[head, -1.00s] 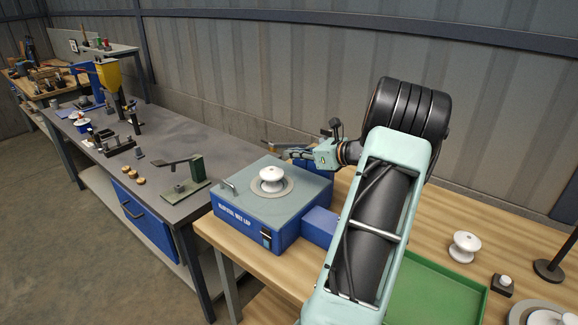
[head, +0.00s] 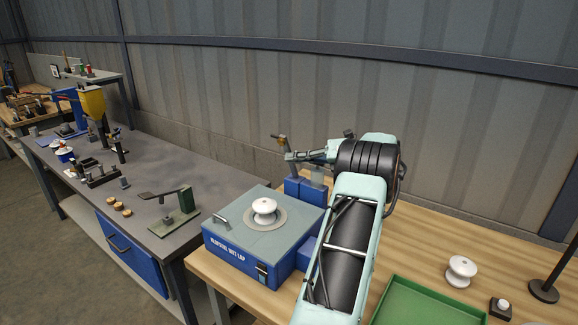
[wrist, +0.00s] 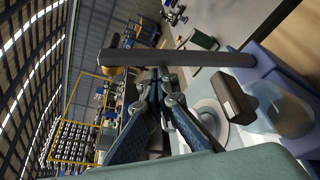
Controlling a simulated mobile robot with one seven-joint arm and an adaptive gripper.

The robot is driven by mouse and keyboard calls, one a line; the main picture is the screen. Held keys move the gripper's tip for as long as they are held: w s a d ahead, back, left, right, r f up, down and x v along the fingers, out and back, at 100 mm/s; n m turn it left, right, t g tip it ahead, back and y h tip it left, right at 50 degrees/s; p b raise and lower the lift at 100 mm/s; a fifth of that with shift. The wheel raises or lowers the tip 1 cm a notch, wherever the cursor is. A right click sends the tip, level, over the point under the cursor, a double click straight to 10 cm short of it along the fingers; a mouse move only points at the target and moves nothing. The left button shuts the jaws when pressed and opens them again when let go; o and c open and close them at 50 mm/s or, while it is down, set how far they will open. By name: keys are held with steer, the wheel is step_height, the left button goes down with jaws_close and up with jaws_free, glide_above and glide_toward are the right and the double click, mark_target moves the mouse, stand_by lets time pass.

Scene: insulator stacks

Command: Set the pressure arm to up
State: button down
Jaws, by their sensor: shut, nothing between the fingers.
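The wet lap (head: 265,235) is a blue box with a grey top, and a white insulator (head: 264,207) sits on its round plate. Behind it, at a blue post (head: 307,190), is the pressure arm, a dark bar with a tan knob end (head: 276,139). In the head view it slants up behind my gripper (head: 291,157), which hides part of it. In the wrist view the pressure arm (wrist: 190,58) crosses just beyond the fingertips (wrist: 156,76). My gripper is shut and empty, its tips close to the bar; I cannot tell whether they touch it.
A green tray (head: 428,303) and another white insulator (head: 461,270) are on the wooden bench at right. A grey bench (head: 170,155) with tools stands at left. The corrugated wall rises close behind the lap.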

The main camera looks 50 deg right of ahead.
steer(key=d+p, duration=0.1)
steer(key=d+r+p, duration=0.1)
steer(key=d, duration=0.1)
steer(key=d+p, duration=0.1)
steer(key=d, duration=0.1)
steer(key=shift+w+d+r, duration=0.1)
steer(key=shift+w+r, duration=0.1)
steer(key=shift+r, duration=0.05)
steer(key=shift+d+p, duration=0.75)
steer(key=shift+p, duration=0.55)
stand_by(0.4)
steer(key=shift+a+f+b, duration=0.15)
steer(key=shift+a+b, duration=0.1)
steer(key=shift+b, duration=0.4)
